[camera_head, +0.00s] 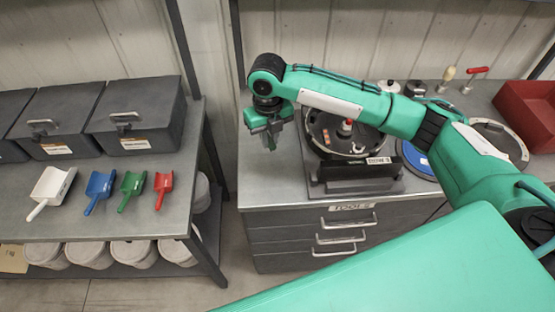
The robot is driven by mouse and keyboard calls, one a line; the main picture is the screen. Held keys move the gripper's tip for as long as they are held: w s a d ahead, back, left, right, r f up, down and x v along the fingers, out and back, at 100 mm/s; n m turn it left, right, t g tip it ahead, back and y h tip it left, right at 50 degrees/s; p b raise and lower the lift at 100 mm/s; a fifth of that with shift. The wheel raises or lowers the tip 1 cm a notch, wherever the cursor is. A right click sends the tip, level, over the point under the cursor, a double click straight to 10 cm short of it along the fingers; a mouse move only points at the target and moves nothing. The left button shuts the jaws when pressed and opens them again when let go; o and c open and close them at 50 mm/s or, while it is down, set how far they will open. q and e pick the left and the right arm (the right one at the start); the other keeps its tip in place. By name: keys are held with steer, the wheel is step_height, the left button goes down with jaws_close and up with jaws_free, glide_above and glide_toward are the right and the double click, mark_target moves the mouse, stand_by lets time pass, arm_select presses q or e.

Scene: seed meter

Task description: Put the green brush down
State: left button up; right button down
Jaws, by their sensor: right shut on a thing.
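My right arm reaches in from the right across the metal workbench (285,190). My right gripper (269,138) points down over the bench's left end, left of the round seed meter (345,135) with its dark base. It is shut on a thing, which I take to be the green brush. The brush is small and mostly hidden by the gripper, so its shape and whether it touches the bench cannot be told. My left gripper is not in view.
The left bench (60,225) holds a white scoop (52,187), a blue scoop (99,187), a green scoop (131,187) and a red scoop (163,187), with grey boxes (135,115) behind. A red bin (528,110) stands at right. Bare bench shows in front of the gripper.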

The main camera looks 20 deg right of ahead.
steer(key=p, duration=0.3)
glide_above(271, 177)
step_height(271, 177, down, 11)
steer(key=shift+r, duration=0.2)
step_height(271, 177, down, 4)
steer(key=shift+s+p, duration=0.1)
steer(key=shift+p, duration=0.4)
steer(key=shift+f, duration=0.25)
steer(key=shift+f, duration=0.2)
steer(key=c, duration=1.4)
jaws_free()
steer(key=shift+r, duration=0.1)
